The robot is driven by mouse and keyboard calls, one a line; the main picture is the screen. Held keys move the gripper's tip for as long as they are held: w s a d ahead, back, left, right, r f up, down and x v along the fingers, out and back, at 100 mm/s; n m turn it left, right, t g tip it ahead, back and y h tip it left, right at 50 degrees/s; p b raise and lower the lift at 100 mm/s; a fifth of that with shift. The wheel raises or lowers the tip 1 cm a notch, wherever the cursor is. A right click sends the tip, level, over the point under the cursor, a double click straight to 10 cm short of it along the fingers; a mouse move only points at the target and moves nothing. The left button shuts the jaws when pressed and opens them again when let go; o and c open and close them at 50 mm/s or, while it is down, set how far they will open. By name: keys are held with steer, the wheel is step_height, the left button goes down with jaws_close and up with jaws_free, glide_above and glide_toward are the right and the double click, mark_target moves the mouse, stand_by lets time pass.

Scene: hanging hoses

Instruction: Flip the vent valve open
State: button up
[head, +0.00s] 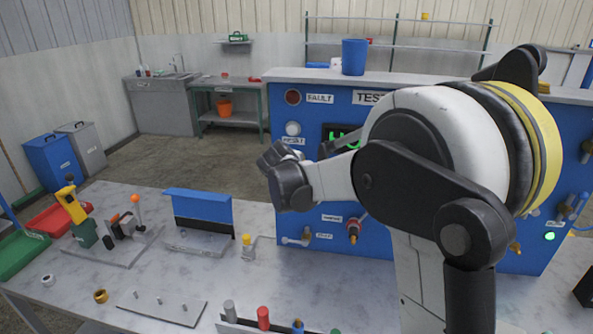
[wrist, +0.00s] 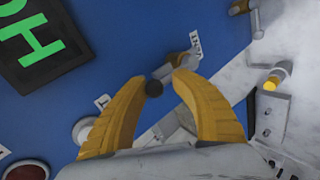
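The vent valve (wrist: 184,64) is on the blue panel in the wrist view, by a label that seems to read VENT. In the head view, the dark end of my arm (head: 288,182) is in front of the panel; the fingers and vent valve cannot be made out there.
The blue panel (head: 290,215) carries a red fault lamp (head: 293,97), a white button (head: 292,129), a green-lettered display (wrist: 40,42) and a lower-left valve (head: 305,236). The marble bench (head: 215,275) below holds fixtures, including a yellow-knobbed clamp (head: 247,243).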

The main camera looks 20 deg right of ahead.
steer(key=o, duration=0.5)
steer(key=shift+s+f, duration=0.1)
steer(key=shift+f, duration=0.15)
steer(key=shift+r, duration=0.1)
steer(key=shift+r, duration=0.1)
steer(key=v, duration=1.2)
